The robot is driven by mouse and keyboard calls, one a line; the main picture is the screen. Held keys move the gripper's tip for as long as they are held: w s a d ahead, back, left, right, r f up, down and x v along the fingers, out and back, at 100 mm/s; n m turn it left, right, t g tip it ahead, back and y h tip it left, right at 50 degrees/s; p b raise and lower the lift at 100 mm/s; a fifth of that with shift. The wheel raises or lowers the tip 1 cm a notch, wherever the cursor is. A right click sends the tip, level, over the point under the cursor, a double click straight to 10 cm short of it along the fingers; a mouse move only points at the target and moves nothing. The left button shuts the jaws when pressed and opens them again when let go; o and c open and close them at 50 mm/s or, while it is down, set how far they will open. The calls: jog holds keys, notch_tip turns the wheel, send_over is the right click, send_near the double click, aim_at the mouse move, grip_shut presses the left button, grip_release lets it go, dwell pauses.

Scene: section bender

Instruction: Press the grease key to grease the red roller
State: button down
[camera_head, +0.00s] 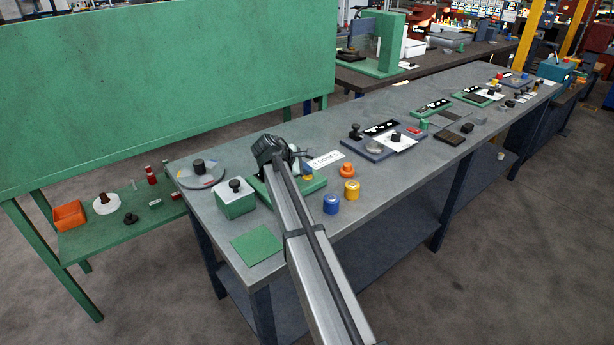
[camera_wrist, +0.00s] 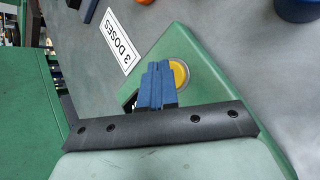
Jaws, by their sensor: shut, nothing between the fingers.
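My gripper (camera_head: 298,155) is over the green plate (camera_head: 313,187) on the bench, by the white card reading "3 DOSES" (camera_wrist: 121,41). In the wrist view its blue fingers (camera_wrist: 160,76) are shut and empty. They overlap a round yellow key with a grey rim (camera_wrist: 181,72) on the green plate (camera_wrist: 205,90); I cannot tell whether they touch it. An orange-red roller (camera_head: 346,170) stands right of the plate, with a yellow roller (camera_head: 350,190) and a blue roller (camera_head: 331,204) nearer the front. The fingers and arm hide part of the plate.
A green box with a black knob (camera_head: 235,200) and a round dial (camera_head: 200,175) stand at left. A flat green mat (camera_head: 256,244) lies near the front corner. Panels with knobs (camera_head: 382,140) sit farther right. The grey bench (camera_head: 385,180) is clear right of the rollers.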

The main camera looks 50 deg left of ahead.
jog(key=shift+s+d+f, duration=0.1)
jog(key=shift+d+f, duration=0.1)
jog(key=shift+f, duration=0.35)
jog(key=shift+r, duration=0.15)
dwell(0.4)
jog(key=shift+a+r, duration=0.15)
jog(key=shift+r, duration=0.7)
jog(key=shift+r, duration=2.5)
dwell(0.5)
notch_tip(320, 180, up, 4)
jog(key=r, duration=0.1)
send_over(305, 177)
jog(key=shift+f, duration=0.3)
